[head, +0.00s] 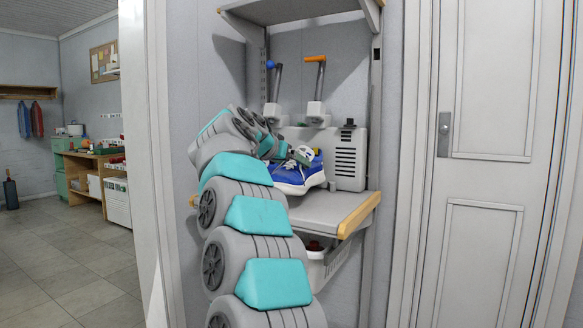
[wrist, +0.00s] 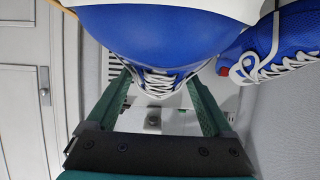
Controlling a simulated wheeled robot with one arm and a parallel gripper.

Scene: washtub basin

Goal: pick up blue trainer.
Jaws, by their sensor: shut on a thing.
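The blue trainer (head: 297,178), with a white sole and pale laces, is at the shelf on the right side of my arm in the head view. It fills the top middle of the wrist view (wrist: 150,38). My gripper (wrist: 163,82) is shut on it, with a green finger on each side of its laced part. In the head view my arm hides part of the gripper. I cannot tell whether the sole touches the shelf. A second blue shoe (wrist: 275,50) with white laces and a red spot lies to the right in the wrist view.
The grey shelf (head: 325,210) has a wooden front edge. A white vented box (head: 347,158) and two upright tools, one with an orange handle (head: 315,59), stand behind the trainer. A white basket (head: 318,268) is below. Another shelf (head: 290,10) is above. A closed door (head: 487,120) is right.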

